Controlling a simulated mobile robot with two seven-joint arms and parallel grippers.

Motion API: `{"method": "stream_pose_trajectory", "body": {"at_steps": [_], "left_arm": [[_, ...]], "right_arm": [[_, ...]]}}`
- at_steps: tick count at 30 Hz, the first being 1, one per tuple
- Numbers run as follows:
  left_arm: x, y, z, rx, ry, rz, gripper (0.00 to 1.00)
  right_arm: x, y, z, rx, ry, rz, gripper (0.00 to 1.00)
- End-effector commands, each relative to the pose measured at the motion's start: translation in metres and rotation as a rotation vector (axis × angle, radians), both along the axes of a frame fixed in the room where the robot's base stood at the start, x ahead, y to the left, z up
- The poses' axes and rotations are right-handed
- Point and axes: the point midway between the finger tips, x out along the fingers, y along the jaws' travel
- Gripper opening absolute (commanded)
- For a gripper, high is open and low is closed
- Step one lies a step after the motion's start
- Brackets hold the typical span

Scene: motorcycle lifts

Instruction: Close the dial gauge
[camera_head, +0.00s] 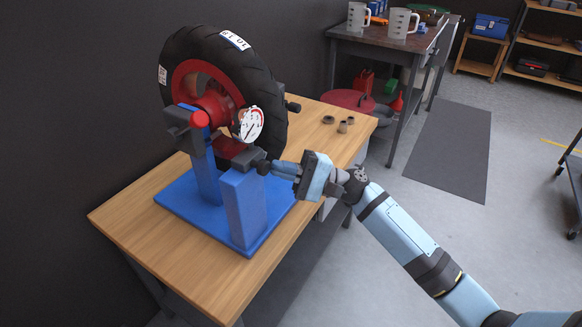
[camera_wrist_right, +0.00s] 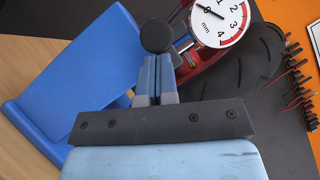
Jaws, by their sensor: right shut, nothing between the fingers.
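The dial gauge (camera_head: 250,124) has a round white face with a red rim and sits in front of the wheel, above the blue stand (camera_head: 245,205). In the right wrist view the gauge face (camera_wrist_right: 221,18) is at the upper right, partly cut off by the frame edge, with "mm" and numbers on it. My right gripper (camera_head: 272,166) is shut and empty, just below the gauge. In the wrist view its fingertips (camera_wrist_right: 157,62) are together at a round black knob (camera_wrist_right: 157,36); I cannot tell whether they touch it. My left gripper is not in view.
A black tyre (camera_head: 272,88) on a red rim stands on the blue base, on a wooden workbench (camera_head: 130,222). Several small metal parts (camera_head: 343,126) lie at the bench's right. A dark table (camera_head: 385,38) with jugs stands behind. The bench's front left is clear.

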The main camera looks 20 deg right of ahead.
Motion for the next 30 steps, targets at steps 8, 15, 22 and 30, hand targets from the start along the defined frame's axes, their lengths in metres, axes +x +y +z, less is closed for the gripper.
{"method": "stream_pose_trajectory", "body": {"at_steps": [8, 15, 22, 30], "left_arm": [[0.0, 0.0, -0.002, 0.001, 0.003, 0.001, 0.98], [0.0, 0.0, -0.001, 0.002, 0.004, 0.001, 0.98], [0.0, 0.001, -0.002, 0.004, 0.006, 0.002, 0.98], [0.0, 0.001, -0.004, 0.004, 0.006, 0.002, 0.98]], "right_arm": [[-0.001, 0.001, 0.0, 0.0, 0.0, 0.0, 0.0], [-0.012, 0.016, 0.0, 0.002, 0.001, 0.001, 0.0], [-0.02, 0.026, 0.001, 0.0, -0.001, 0.002, 0.0], [-0.02, 0.027, 0.0, 0.001, -0.002, 0.004, 0.0]]}}
